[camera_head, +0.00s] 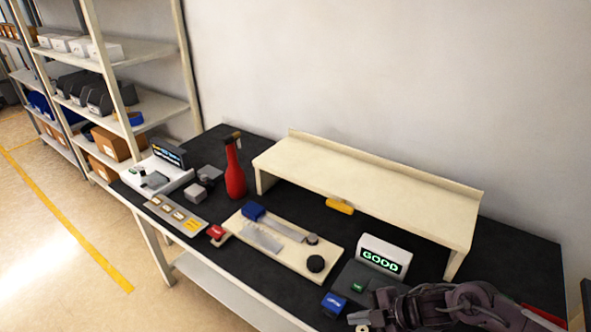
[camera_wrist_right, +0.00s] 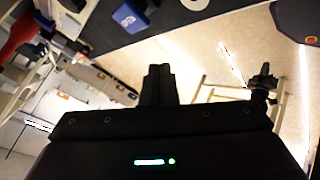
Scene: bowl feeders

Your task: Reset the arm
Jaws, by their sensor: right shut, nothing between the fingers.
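My right arm comes in from the lower right in the head view. Its dark gripper (camera_head: 366,318) is over the front right part of the black table (camera_head: 500,245), near a small blue block (camera_head: 334,303). In the right wrist view the gripper's fingers (camera_wrist_right: 158,84) are together with nothing between them. The blue block shows at the top of that view (camera_wrist_right: 131,16), apart from the fingers.
A display reading "GOOD" (camera_head: 384,256) stands close beside the right gripper. Behind it is a cream raised shelf (camera_head: 370,185). Storage racks (camera_head: 140,48) stand at left.

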